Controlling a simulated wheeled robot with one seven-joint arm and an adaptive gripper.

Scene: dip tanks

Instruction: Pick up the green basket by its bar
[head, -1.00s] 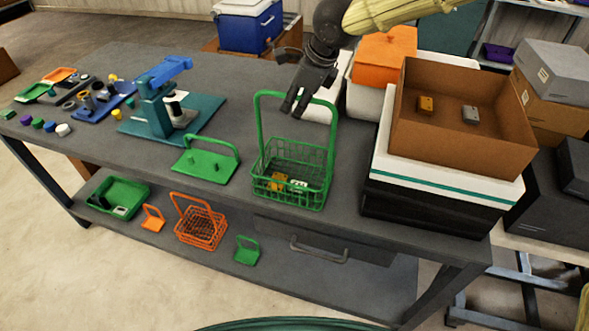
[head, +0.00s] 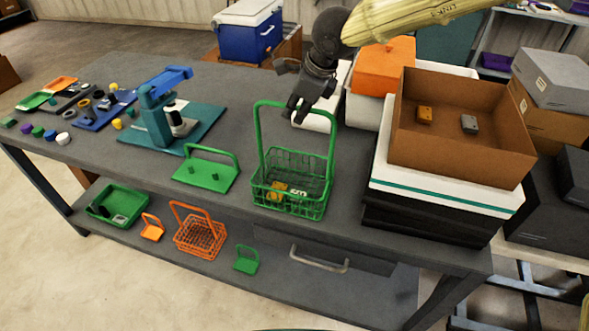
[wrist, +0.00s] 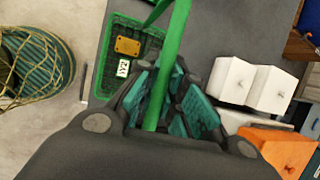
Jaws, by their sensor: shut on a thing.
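The green basket (head: 290,205) stands upright on the grey bench, with its tall green handle rising from both sides. An orange-yellow block and a white labelled piece lie inside it. Part of the bar is hidden by the fingers.
A green plate with a handle (head: 206,174) stands left of the basket. A brown carton (head: 455,145) on white and black boxes is close on the right. An orange box (head: 383,65) and white containers are behind. The bench edge is in front.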

